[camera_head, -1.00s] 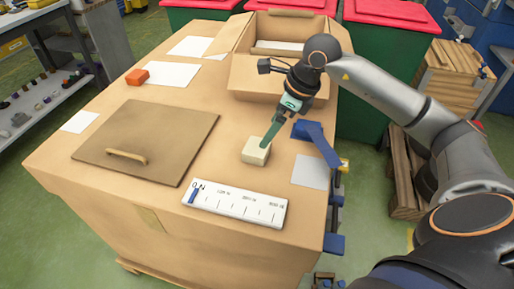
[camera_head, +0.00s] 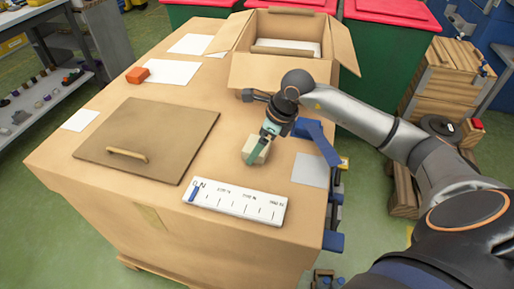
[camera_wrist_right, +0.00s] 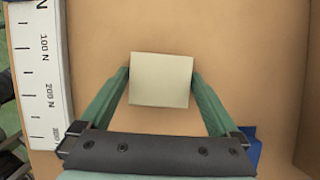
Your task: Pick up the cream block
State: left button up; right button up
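The cream block (camera_head: 257,152) sits on the cardboard-coloured table top, right of the brown lid-like panel. My right gripper (camera_head: 254,160) is down at the block in the head view. In the right wrist view, the cream block (camera_wrist_right: 160,80) lies between the two green fingertips, one at its left side and one at its right. The fingers are spread wide at their bases. Any gap between the tips and the block is too small to tell. My left gripper is not in view.
A white scale strip (camera_head: 236,202) lies in front of the block. A brown panel with a handle (camera_head: 140,135) lies to the left. An open cardboard box (camera_head: 260,72) stands behind. A blue bracket (camera_head: 318,140) is close on the right. An orange block (camera_head: 137,75) sits back left.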

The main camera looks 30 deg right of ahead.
jog(key=c, duration=1)
jog(key=shift+c, duration=0.2)
